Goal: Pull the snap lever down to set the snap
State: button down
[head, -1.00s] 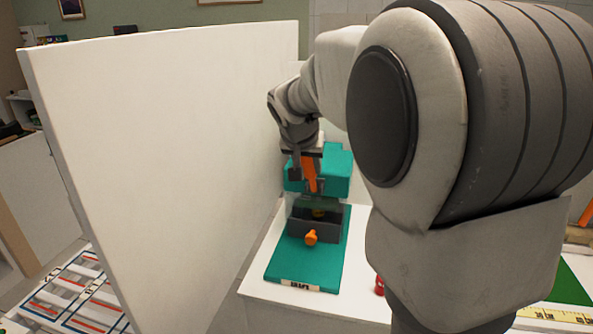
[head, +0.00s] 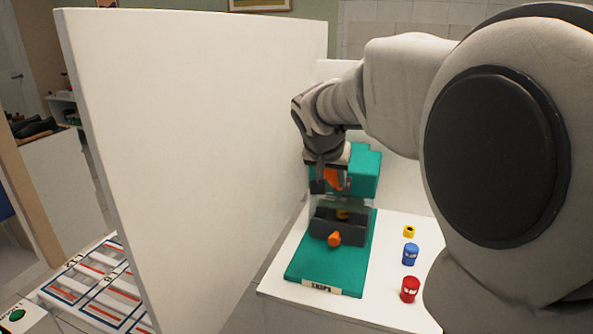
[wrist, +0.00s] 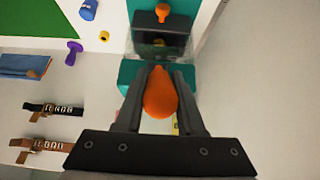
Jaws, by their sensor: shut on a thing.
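The snap press is a teal machine with a flat teal base (head: 322,273) labelled "SNAPS" and a teal upper body (head: 362,170). Its orange snap lever (head: 334,180) shows at the front of the upper body, partly covered by my gripper. My gripper (head: 331,188) is shut on the lever; in the wrist view the orange lever end (wrist: 160,95) sits between the two dark fingers. Below is a dark grey box (head: 325,226) with a clear cover and an orange knob (head: 334,239) in front. Something yellow shows inside the box.
A tall white door panel (head: 200,160) stands close on the left. Yellow (head: 409,231), blue (head: 410,254) and red (head: 410,289) small containers stand right of the press. Belts (wrist: 50,109) and folded blue cloth (wrist: 38,66) lie on the white surface.

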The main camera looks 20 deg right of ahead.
jog(key=shift+f, duration=0.15)
jog(key=shift+s+a+f+b, duration=0.3)
jog(key=shift+s+f+b, duration=0.25)
jog(key=shift+f+b, duration=0.4)
jog(key=shift+r, duration=0.1)
jog(key=shift+s+a+f+b, duration=0.2)
jog(key=shift+f+b, duration=0.3)
jog(key=shift+b, duration=0.2)
jog(key=shift+s+a+f+b, duration=0.1)
jog(key=shift+s+f+b, duration=0.05)
jog(key=shift+f+b, duration=0.4)
jog(key=shift+r, duration=0.1)
jog(key=shift+s+a+f+b, duration=0.1)
jog(key=shift+s+f+b, duration=0.1)
jog(key=shift+f+b, duration=0.95)
jog(key=shift+r, duration=0.15)
jog(key=shift+s+f+b, duration=0.1)
jog(key=shift+f+b, duration=0.9)
jog(key=shift+b, duration=0.15)
